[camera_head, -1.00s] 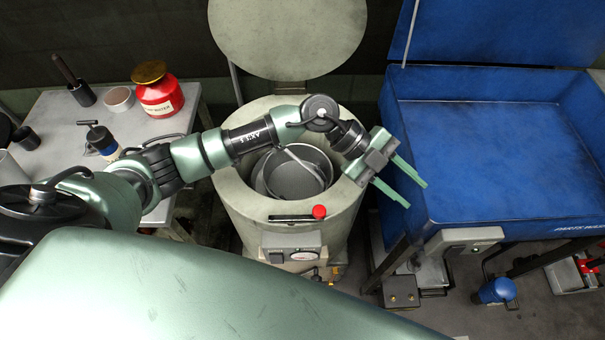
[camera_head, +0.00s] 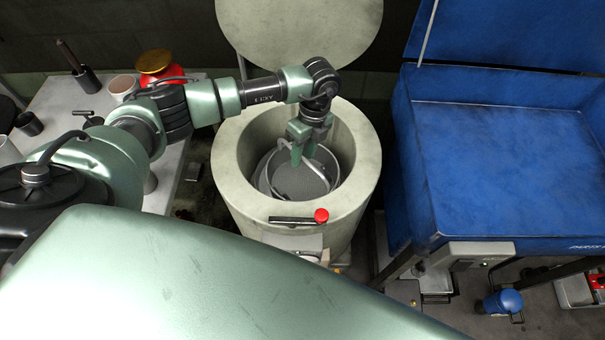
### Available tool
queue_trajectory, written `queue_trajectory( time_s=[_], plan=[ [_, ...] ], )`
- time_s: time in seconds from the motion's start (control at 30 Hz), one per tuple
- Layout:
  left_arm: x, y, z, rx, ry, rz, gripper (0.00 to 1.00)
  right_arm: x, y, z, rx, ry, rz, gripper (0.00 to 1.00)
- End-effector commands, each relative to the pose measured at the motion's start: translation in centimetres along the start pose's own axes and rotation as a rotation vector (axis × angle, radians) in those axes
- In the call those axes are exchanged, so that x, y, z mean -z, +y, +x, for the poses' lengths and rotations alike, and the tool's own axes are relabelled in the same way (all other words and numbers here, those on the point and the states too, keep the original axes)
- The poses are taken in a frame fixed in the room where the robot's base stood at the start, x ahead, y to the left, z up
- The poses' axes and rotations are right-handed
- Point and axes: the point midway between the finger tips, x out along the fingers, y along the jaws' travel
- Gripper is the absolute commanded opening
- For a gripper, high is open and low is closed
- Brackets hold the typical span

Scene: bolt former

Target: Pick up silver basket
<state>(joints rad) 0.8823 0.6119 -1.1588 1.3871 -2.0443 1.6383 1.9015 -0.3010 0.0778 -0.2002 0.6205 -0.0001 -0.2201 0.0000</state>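The silver basket (camera_head: 300,184) is a round grey metal pail. It sits inside the round cream tank (camera_head: 233,181), whose lid (camera_head: 300,25) stands raised behind it. The basket's thin handle (camera_head: 280,180) shows at its left side. My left gripper (camera_head: 303,158) points down into the tank opening, over the back part of the basket. Its two green fingers look close together. I cannot tell whether they touch the handle or hold anything, and they hide part of the basket's far side. My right gripper is not in view.
A blue parts washer (camera_head: 510,165) with a raised lid stands close to the right of the tank. A grey table (camera_head: 60,105) at the left holds a red can (camera_head: 160,72) and cups. A red-knobbed lever (camera_head: 321,215) sits on the tank's front rim.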

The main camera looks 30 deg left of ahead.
Motion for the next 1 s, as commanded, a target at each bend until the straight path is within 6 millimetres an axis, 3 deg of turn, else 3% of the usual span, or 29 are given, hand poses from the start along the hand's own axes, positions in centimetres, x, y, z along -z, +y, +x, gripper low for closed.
queue_trajectory(
  time_s=[0.2, 1.0],
  plan=[
    [0.0, 0.0, 1.8, 0.002, 0.001, 0.000, 0.36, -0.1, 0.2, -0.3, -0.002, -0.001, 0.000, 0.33],
    [0.0, -0.1, 2.3, 0.002, 0.002, 0.001, 0.36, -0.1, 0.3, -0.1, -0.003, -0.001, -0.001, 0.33]
  ],
)
